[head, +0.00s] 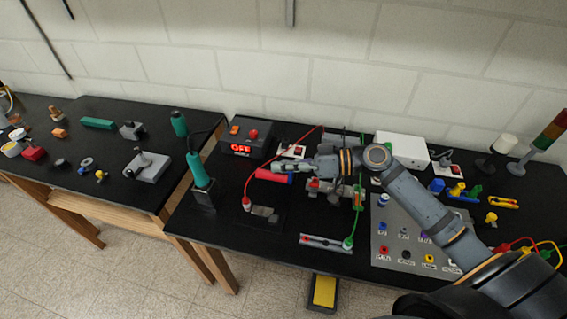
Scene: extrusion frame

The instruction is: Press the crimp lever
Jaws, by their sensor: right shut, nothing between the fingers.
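A lever with a thick red grip (273,176) lies roughly level on the right-hand bench and looks like the crimp lever. It seems to belong to the grey metal device (334,197) on its right, but my gripper and arm partly cover the join. My right gripper (283,164) comes in from the right, shut and empty. Its fingertips are over or just behind the red grip's right end. I cannot tell whether they touch it. My left gripper is not in view.
A red cable arcs close to my right gripper, and a green cable runs past the device. A soldering iron stand (204,197) is left of the lever. A control box (250,138) reading OFF stands behind. A grey panel with coloured knobs (393,222) lies under my forearm.

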